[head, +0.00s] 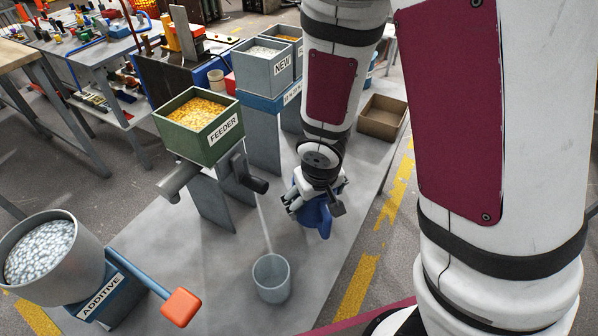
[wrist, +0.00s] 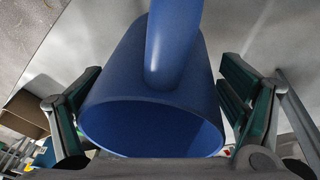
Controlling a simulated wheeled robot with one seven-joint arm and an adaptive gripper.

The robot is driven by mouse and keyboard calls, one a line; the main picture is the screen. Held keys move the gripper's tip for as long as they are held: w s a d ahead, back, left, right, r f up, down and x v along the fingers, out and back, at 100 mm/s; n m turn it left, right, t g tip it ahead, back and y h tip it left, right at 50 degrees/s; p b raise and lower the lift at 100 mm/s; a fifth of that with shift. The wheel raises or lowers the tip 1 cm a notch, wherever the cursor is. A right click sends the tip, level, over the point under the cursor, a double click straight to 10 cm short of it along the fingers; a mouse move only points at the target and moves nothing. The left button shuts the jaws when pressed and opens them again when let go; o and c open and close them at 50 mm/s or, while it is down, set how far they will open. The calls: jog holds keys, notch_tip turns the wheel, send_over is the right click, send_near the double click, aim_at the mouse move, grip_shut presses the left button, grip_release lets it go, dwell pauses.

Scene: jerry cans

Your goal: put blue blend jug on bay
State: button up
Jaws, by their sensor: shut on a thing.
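The blue blend jug (head: 312,214) is in my gripper (head: 316,194), over the right side of the grey bench top in the head view. My gripper and wrist hide much of it there. In the wrist view the jug (wrist: 125,85) lies between the two fingers of my gripper (wrist: 155,115), one on each side. Its open rim faces the camera, its handle (wrist: 173,45) is at the top, and its inside looks empty. I cannot tell whether the jug touches the bench. I cannot make out a marked bay.
A grey cup (head: 271,279) stands on the bench (head: 205,270) under a thin stream beside the green FEEDER bin (head: 190,140). The ADDITIVE bin (head: 75,280) with a red-ended lever (head: 181,307) is at left. The NEW bin (head: 265,75) and a brown tray (head: 381,118) are behind.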

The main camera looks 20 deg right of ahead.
jog(key=shift+w+d, duration=0.1)
jog(key=shift+w, duration=0.25)
jog(key=shift+w+d+f+p, duration=0.1)
jog(key=shift+w+f+p, duration=0.55)
jog(key=shift+w, duration=1.5)
jog(key=shift+w+d+f+p, duration=0.1)
jog(key=shift+w+f+p, duration=0.2)
jog(key=shift+w+f, duration=1.25)
jog(key=shift+w+d+f+p, duration=0.15)
jog(key=shift+w+p, duration=0.35)
jog(key=shift+w, duration=2.25)
jog(key=shift+a+f, duration=0.15)
jog(key=o, duration=1.2)
jog(key=shift+c, duration=0.2)
